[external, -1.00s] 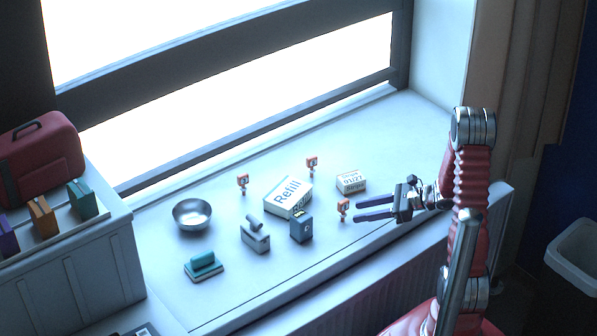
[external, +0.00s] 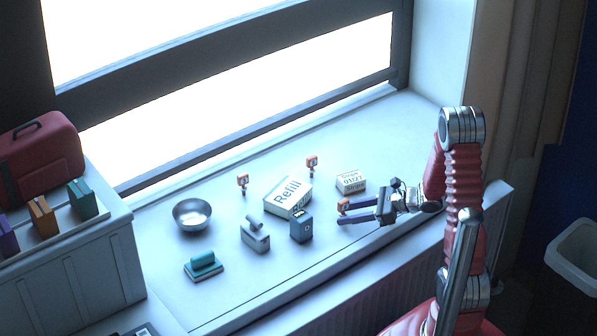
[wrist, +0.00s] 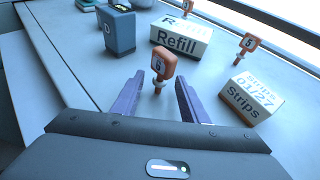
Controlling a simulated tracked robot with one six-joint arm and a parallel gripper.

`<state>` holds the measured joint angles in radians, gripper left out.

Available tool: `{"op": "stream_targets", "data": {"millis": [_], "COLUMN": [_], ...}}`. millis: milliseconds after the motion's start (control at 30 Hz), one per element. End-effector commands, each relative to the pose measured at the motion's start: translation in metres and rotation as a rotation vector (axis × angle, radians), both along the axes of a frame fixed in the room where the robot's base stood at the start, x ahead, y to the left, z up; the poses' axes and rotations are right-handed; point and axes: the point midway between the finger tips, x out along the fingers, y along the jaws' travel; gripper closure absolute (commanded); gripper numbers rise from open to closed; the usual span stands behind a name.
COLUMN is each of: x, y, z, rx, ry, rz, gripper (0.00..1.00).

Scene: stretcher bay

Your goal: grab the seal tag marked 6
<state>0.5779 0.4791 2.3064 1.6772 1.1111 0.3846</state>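The orange seal tag (wrist: 163,64) nearest me stands upright on the sill; its small mark looks like a 6. It also shows in the external view (external: 343,205), partly covered by a finger. My gripper (wrist: 159,84) is open, with its two purple fingers on either side of the tag's stem near the fingertips. It also shows in the external view (external: 341,214), reaching left over the sill. A second orange tag (wrist: 249,42), marked 5, stands farther right. A third tag (external: 243,182) stands at the back left, its mark unreadable.
A Refill box (wrist: 181,38) stands behind the near tag, a Strips box (wrist: 252,97) to its right and a blue-grey container (wrist: 117,32) to its left. A metal bowl (external: 192,214) and a teal-handled block (external: 203,266) are farther left. The sill's right end is clear.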

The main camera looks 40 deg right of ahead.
Motion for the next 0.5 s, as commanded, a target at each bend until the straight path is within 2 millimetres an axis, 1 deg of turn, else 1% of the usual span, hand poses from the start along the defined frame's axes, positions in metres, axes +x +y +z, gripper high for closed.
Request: {"op": "stream_targets", "data": {"millis": [67, 500], "x": [-0.0001, -0.0001], "y": [-0.0001, -0.0001], "z": [0.0, 0.0], "rx": [0.0, 0.0], "ry": [0.0, 0.0], "rz": [0.0, 0.0], "gripper": [0.61, 0.92]}}
